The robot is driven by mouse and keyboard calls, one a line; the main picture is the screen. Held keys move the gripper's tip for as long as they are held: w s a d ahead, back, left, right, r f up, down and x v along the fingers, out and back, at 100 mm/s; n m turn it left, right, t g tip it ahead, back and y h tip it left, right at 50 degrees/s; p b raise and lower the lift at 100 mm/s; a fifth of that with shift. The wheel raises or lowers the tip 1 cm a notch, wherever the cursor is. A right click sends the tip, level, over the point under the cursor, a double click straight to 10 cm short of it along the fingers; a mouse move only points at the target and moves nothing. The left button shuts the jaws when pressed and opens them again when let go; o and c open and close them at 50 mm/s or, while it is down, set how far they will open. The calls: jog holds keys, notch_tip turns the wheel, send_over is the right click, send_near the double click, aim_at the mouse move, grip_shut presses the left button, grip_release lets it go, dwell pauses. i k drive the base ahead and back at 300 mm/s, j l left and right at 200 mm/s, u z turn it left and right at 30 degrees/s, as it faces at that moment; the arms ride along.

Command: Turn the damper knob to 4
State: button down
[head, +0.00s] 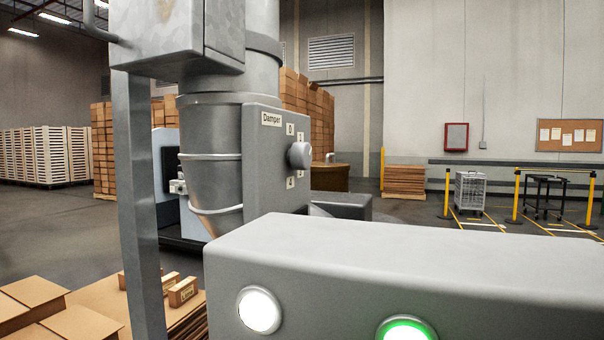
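The damper knob (300,155) is a round grey knob on the side of a grey metal box (262,160). A label (271,119) on the box reads "Damper". Small white number plates stand around the knob. A plate above it (290,129) seems to read 0, and one below it (290,183) seems to read 4. I see the knob from the side, so I cannot tell which number it points to. My gripper is not in view.
A broad grey housing (400,265) with a white light and a green-ringed light fills the foreground below the knob. A grey post (135,200) stands at left. Flat cardboard (90,305) lies at lower left. Open floor lies at right beyond the housing.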

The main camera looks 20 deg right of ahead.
aim_at(299, 156)
jog(key=l+z, duration=0.35)
jog(key=l, duration=0.2)
jog(key=k+l+z, duration=0.1)
jog(key=l+z, duration=0.3)
jog(key=l, duration=0.15)
